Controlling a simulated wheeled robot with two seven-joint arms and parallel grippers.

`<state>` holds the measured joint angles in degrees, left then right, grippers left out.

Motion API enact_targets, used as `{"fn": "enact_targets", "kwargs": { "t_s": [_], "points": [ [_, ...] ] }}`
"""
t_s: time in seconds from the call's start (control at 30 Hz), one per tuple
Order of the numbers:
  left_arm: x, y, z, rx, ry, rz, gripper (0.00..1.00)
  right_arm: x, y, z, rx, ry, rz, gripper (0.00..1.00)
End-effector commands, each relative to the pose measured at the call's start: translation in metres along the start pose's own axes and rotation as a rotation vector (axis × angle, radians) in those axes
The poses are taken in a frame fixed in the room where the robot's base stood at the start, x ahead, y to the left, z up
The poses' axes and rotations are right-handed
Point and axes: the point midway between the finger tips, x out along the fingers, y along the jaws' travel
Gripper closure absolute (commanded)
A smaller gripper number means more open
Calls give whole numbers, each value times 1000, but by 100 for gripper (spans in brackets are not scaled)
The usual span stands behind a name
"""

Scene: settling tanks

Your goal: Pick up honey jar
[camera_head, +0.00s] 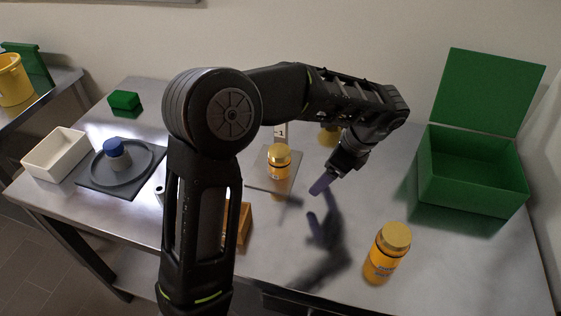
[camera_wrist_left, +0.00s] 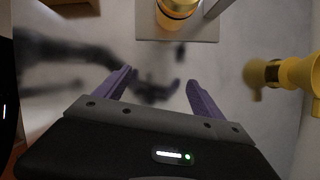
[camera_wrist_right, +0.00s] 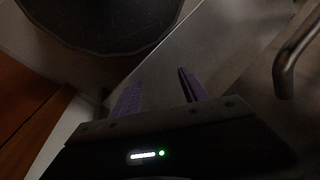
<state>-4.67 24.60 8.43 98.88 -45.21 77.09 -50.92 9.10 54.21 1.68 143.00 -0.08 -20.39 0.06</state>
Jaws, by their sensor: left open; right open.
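Two amber jars with gold lids show in the head view. One jar (camera_head: 279,163) stands upright on a small square plate (camera_head: 257,183) in mid-table; the other jar (camera_head: 386,254) stands upright near the front right. Which is the honey jar I cannot tell, as the labels are too small. My left gripper (camera_head: 321,187) is open and empty above the table, right of the plate and apart from both jars. In the left wrist view its fingers (camera_wrist_left: 158,80) are spread, with a jar (camera_wrist_left: 177,10) on the plate at the top edge. My right gripper (camera_wrist_right: 158,86) is open and empty, seen only in its wrist view.
A green open-lidded box (camera_head: 471,188) stands at right. A yellow object (camera_head: 329,137) is partly behind my left arm. A white bin (camera_head: 56,154), a dark tray (camera_head: 93,181) with a blue-capped container (camera_head: 117,155), and a green block (camera_head: 124,100) are at left. A wooden item (camera_head: 243,226) is partly hidden.

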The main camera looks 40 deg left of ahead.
Motion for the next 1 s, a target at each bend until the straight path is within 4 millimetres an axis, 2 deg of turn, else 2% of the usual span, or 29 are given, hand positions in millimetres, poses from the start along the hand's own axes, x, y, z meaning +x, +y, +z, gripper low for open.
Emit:
{"fn": "enact_targets", "kwargs": {
  "t_s": [0.43, 0.87, 1.0],
  "points": [
    [24, 0, 60, -3, 0, 2, 21, -13, -5, 0, 0, 0, 0, 48],
    [27, 0, 67, -2, 0, 1, 21, -13, -5, 0, 0, 0, 0, 48],
    [32, 0, 80, -4, -1, 3, 21, -17, -6, 0, 0, -1, 0, 48]
  ]
}}
